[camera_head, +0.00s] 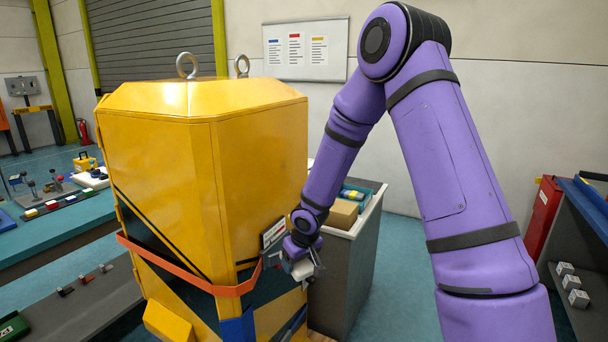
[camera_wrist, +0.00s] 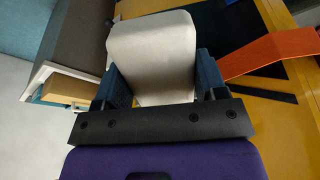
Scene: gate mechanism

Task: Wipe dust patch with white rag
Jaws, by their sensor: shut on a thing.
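My gripper (camera_head: 303,268) is close to the right face of the yellow cabinet (camera_head: 165,150). In the wrist view my gripper (camera_wrist: 162,82) has its two blue fingers shut on the sides of the white rag (camera_wrist: 152,45), a pale, rounded, pad-like piece. The rag (camera_head: 302,270) shows only small in the head view, partly hidden by my wrist. The rag's far end points toward the cabinet's dark-striped side; I cannot tell whether it touches. I cannot make out a dust patch in either view.
An orange band (camera_head: 190,278) wraps the cabinet and also juts out in the wrist view (camera_wrist: 270,52). A small grey-white panel (camera_head: 272,233) is beside my wrist. A grey counter (camera_head: 345,270) with a cardboard box (camera_head: 343,213) stands close on the right.

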